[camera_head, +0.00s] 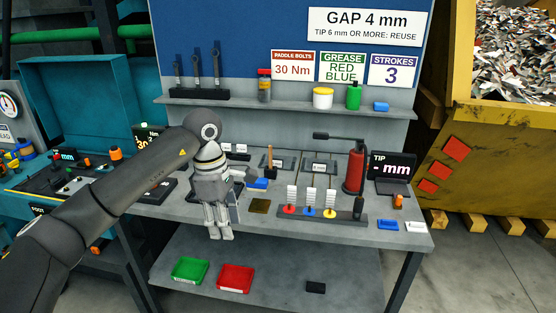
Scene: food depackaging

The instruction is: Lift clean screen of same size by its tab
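My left gripper (221,236) hangs fingers-down over the front edge of the grey workbench (340,230). I see nothing clearly held in it, and its fingertips are too small to tell open from shut. Flat dark panels with small white labels, perhaps the screens, lie along the back of the bench: one in the middle (285,163), one to its right (320,167), and one partly behind my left wrist (236,155). Their sizes, tabs and cleanliness are too small to make out. My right gripper is not in view.
A red cylinder (354,172), a small display (392,166) and a rack of coloured pegs (312,210) stand on the bench. A brown square (260,206) lies near the gripper. Green (189,270) and red (235,278) trays sit on the lower shelf.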

